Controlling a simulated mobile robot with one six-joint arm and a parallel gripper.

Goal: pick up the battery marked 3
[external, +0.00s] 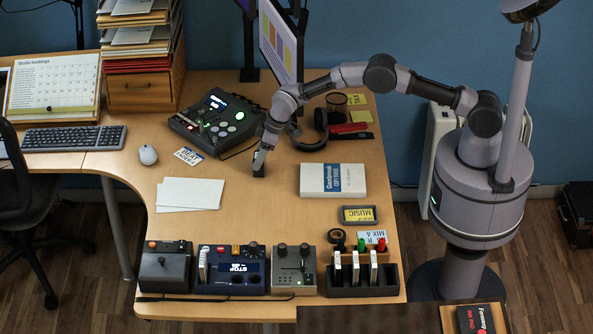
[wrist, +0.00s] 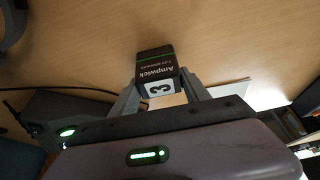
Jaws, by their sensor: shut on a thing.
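The battery marked 3 (wrist: 157,72) is a black block with a white label bearing a 3 and the word Ampwick on its side. My gripper (wrist: 160,88) is shut on it, one finger on each side. In the external view my gripper (external: 261,160) is low over the desk, left of the white book, with the dark battery (external: 259,171) at its tips. I cannot tell whether the battery touches the desk.
White paper sheets (external: 190,193) lie to the left and a white book (external: 333,180) to the right. A control console (external: 212,122) stands behind. Several devices, including a black holder (external: 390,278) with white-topped items, line the front edge. The desk between is clear.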

